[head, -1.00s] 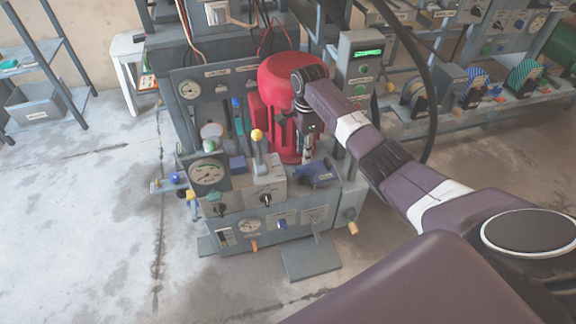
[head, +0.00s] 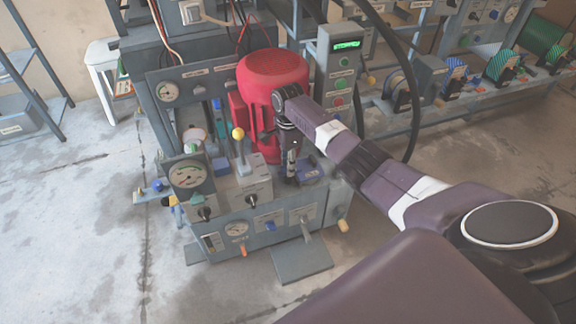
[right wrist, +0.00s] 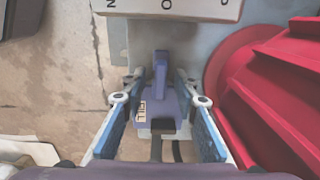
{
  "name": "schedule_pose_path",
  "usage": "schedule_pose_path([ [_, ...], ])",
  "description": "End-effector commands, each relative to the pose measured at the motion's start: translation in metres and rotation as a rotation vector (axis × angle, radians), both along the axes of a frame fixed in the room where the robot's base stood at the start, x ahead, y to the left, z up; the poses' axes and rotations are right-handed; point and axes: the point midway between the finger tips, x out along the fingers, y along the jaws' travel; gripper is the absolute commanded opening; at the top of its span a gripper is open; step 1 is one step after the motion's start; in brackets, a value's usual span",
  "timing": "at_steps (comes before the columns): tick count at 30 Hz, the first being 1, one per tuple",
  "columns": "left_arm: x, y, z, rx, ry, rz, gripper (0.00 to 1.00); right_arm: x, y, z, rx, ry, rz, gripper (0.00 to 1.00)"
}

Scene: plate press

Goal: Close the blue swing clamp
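The blue swing clamp (head: 313,170) sits on top of the grey press bench, in front of the red tank. In the right wrist view the clamp (right wrist: 164,104) is a violet-blue body with a raised arm and a small label. My right gripper (head: 291,176) is low over the bench at the clamp, hiding part of it. In the right wrist view my right gripper (right wrist: 160,80) is open, with one finger on each side of the clamp. I cannot tell whether the fingers touch it. My left gripper is not in view.
The red tank (head: 272,85) stands close behind the gripper. A yellow-knobbed lever (head: 239,150) and a pressure gauge (head: 188,176) are to the left. A control box with a green display (head: 345,70) stands at the right. Floor is open in front.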

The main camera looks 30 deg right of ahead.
Motion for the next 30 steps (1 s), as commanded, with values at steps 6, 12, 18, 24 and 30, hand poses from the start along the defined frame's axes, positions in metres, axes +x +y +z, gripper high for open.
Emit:
schedule_pose_path([
  [6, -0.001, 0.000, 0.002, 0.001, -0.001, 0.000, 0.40, 0.000, 0.000, -0.001, 0.000, -0.001, 0.001, 0.28],
  [12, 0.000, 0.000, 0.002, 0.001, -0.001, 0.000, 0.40, 0.000, 0.000, -0.001, 0.000, -0.001, 0.001, 0.15],
  [18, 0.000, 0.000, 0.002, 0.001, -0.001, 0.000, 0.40, 0.000, 0.000, -0.001, 0.000, 0.000, 0.001, 0.00],
  [24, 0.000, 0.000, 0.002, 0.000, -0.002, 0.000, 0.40, 0.000, 0.000, -0.001, 0.000, 0.000, 0.003, 0.00],
  [30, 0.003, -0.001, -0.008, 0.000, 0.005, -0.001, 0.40, 0.000, 0.000, 0.001, 0.000, 0.000, 0.033, 0.00],
])
